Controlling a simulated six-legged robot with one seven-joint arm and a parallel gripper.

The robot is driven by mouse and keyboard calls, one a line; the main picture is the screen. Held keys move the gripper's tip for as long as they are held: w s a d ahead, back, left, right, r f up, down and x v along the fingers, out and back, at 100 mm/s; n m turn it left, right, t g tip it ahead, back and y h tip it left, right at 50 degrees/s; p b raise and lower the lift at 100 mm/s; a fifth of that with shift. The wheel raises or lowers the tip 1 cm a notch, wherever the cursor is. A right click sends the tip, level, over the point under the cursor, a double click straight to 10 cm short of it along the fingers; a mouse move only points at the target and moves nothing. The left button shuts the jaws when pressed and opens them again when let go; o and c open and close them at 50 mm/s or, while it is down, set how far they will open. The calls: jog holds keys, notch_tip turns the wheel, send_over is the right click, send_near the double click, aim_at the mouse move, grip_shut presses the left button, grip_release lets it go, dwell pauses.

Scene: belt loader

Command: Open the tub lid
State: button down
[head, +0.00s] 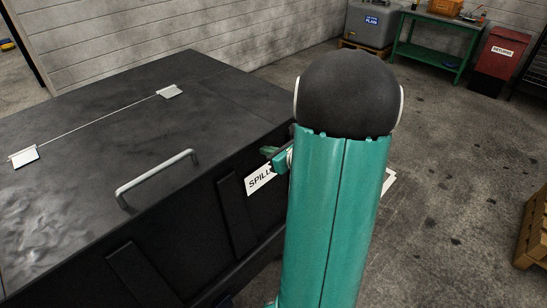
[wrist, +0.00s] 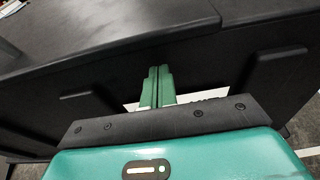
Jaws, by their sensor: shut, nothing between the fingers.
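The tub is a large black box at the left of the head view, and its flat black lid (head: 120,125) is down. Two light hinge plates (head: 169,91) sit along a seam across the top. A grey bar handle (head: 155,175) stands on the lid near its front edge. My gripper (head: 278,158) is at the tub's front side by the SPILL label (head: 259,180), right of the handle and apart from it. My arm hides part of it. In the wrist view my gripper's green fingers (wrist: 158,85) are together and empty, pointing at the tub's front wall (wrist: 205,65).
A green workbench (head: 437,38), a grey container (head: 373,22) on a pallet and a red bin (head: 499,60) stand along the back wall. A wooden pallet (head: 534,232) is at the right edge. The concrete floor right of my arm is clear.

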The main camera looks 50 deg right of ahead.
jog(key=shift+r, duration=0.55)
jog(key=shift+w+r, duration=0.2)
jog(key=shift+s+r, duration=0.15)
jog(key=shift+r, duration=0.1)
